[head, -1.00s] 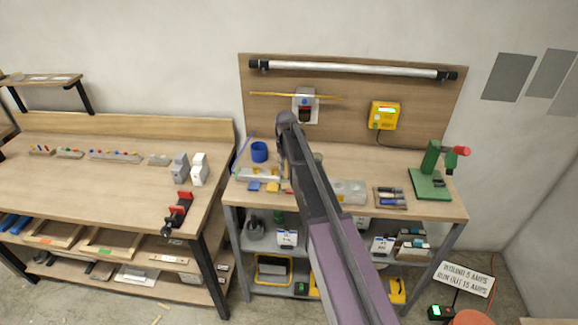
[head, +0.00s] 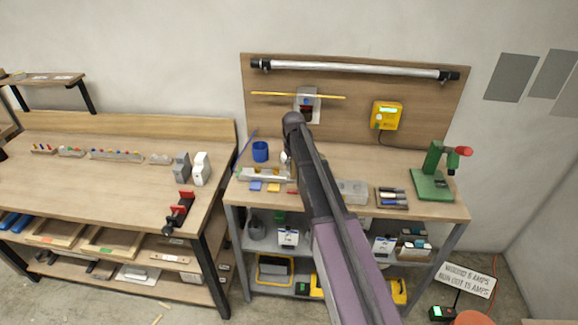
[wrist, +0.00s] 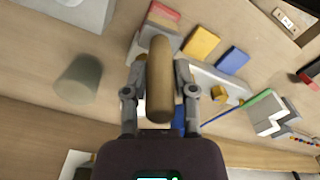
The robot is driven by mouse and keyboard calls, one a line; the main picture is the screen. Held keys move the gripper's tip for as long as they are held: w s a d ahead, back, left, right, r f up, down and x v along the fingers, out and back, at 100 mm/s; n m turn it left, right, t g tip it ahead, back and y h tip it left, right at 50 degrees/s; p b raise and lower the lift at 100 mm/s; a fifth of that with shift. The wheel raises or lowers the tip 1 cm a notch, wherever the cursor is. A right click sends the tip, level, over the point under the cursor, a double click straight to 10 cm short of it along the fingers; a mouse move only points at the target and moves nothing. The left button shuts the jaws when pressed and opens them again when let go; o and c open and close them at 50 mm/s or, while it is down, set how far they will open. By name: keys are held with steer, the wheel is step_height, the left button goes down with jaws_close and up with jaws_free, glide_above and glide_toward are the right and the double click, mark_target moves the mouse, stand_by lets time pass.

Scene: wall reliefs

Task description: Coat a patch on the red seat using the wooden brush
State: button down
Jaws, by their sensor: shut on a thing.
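In the wrist view the wooden brush (wrist: 160,85) shows as a rounded tan handle between the fingers of my gripper (wrist: 161,72), which is shut on it. Its bristle end cannot be made out. The red seat (wrist: 163,14) is a small red pad at the top of the wrist view, beyond the far end of the handle and apart from it in the picture. A yellow pad (wrist: 201,42) and a blue pad (wrist: 232,60) lie beside it.
A blue cup (head: 260,151) stands at the bench's back left, and a grey cylinder (wrist: 78,80) shows in the wrist view. A tool tray (head: 392,198) and a green press (head: 432,184) are to the right. A backboard (head: 350,110) rises behind.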

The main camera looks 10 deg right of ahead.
steer(key=shift+s+d, duration=0.15)
steer(key=shift+d, duration=0.35)
steer(key=shift+s+d, duration=0.15)
steer(key=shift+d, duration=0.35)
steer(key=shift+r, duration=0.1)
steer(key=shift+r+p, duration=2.9)
steer(key=shift+p, duration=0.1)
step_height(320, 180, up, 3)
steer(key=p, duration=0.3)
steer(key=shift+s+f, duration=0.1)
